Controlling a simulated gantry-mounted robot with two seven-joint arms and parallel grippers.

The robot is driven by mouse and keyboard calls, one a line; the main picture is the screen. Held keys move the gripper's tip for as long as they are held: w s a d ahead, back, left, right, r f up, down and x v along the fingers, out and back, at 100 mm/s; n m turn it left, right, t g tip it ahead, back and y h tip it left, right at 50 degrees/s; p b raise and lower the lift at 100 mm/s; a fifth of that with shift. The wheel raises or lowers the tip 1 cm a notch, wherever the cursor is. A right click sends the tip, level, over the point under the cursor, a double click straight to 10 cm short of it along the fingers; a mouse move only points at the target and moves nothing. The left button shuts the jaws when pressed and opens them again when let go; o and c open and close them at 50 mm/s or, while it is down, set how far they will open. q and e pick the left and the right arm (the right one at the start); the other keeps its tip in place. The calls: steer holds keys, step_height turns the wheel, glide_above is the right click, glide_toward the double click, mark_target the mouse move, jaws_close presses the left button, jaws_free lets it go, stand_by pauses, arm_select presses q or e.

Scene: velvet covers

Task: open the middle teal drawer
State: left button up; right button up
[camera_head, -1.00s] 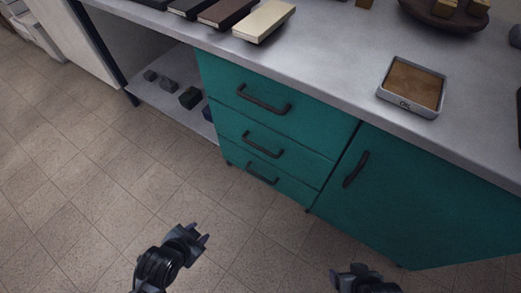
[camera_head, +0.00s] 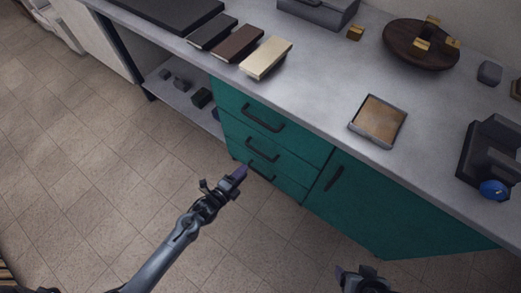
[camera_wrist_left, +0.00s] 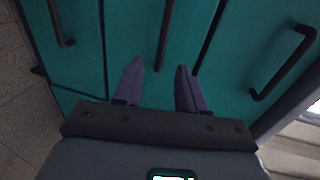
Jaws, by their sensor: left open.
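The middle teal drawer (camera_head: 240,131) is shut, flush in the teal cabinet, with a dark bar handle (camera_head: 263,150). In the left wrist view this handle (camera_wrist_left: 165,35) runs up and down the picture, ahead of and between my fingertips. My left gripper (camera_head: 238,174) is open and empty, in front of the drawer stack; it also shows in the left wrist view (camera_wrist_left: 160,68). A gap seems to remain between fingers and handle. My right gripper (camera_head: 358,271) is at the bottom edge of the head view, partly cut off; its jaws are unclear.
The top drawer handle (camera_head: 262,118) and bottom drawer handle (camera_head: 260,171) lie above and below. A teal door (camera_head: 375,205) is on the right. The grey countertop (camera_head: 320,70) overhangs, bearing a tray (camera_head: 378,120) and several boxes. The tiled floor (camera_head: 110,180) is clear.

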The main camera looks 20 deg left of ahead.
arm_select(q)
steer(key=b+x, duration=0.5)
steer(key=x, duration=0.5)
steer(key=shift+w, duration=0.4)
steer(key=shift+d+r, duration=0.15)
steer(key=shift+c, duration=0.5)
jaws_close()
